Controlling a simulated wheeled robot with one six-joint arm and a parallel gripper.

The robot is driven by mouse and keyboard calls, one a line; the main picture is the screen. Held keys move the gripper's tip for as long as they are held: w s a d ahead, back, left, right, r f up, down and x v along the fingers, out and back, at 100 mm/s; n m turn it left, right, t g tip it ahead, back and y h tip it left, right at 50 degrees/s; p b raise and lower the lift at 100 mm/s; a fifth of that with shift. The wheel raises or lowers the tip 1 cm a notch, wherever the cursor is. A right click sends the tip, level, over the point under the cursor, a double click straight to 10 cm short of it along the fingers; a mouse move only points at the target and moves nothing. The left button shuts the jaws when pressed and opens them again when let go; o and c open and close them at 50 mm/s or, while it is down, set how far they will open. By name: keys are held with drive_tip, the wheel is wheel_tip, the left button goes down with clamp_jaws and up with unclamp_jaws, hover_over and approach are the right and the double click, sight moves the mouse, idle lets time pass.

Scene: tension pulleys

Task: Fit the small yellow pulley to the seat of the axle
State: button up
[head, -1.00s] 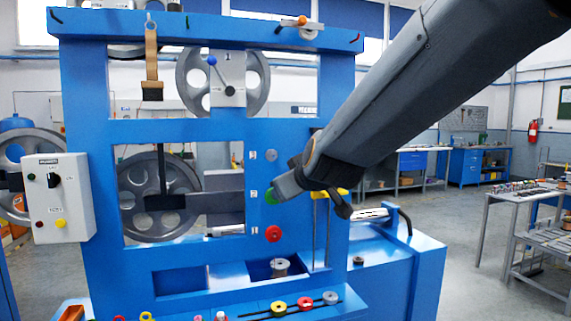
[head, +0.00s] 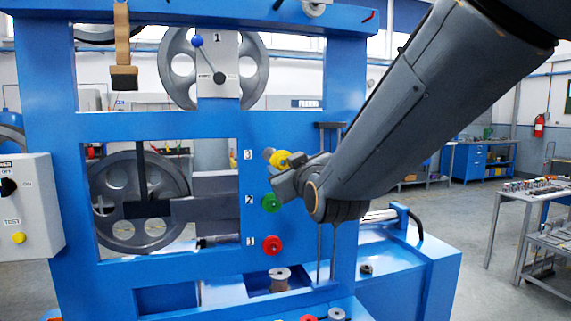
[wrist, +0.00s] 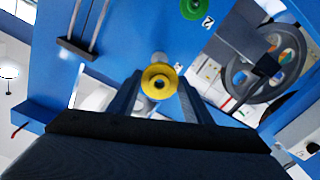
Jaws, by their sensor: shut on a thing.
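The small yellow pulley (head: 281,159) is between the fingers of my gripper (head: 286,167), in front of the blue frame. The bare grey axle (head: 268,153) beside the mark 3 is just left of the pulley in the head view. In the wrist view, my gripper (wrist: 158,92) is shut on the yellow pulley (wrist: 159,82), whose central hole shows. The grey axle end (wrist: 158,57) shows just beyond its rim. The pulley is close to the axle; I cannot tell whether they touch.
Below, a green pulley (head: 270,202) sits at mark 2 and a red pulley (head: 272,245) at mark 1. Two vertical rods (head: 326,240) stand right of them. A spool (head: 279,279) sits in the lower recess. A lever with a blue knob (head: 197,41) is higher up.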

drive_tip(key=shift+b+x, duration=0.3)
drive_tip(key=shift+x, duration=3.15)
drive_tip(key=shift+w+f+b, duration=0.1)
drive_tip(key=shift+w+b, duration=0.1)
drive_tip(key=shift+b, duration=0.3)
drive_tip(key=shift+w, duration=0.15)
drive_tip(key=shift+b+x, duration=0.45)
drive_tip(key=shift+x, duration=0.9)
drive_tip(key=shift+w, duration=0.2)
drive_tip(key=shift+w+a+b, duration=0.2)
drive_tip(key=shift+w+b, duration=0.1)
drive_tip(key=shift+w, duration=0.35)
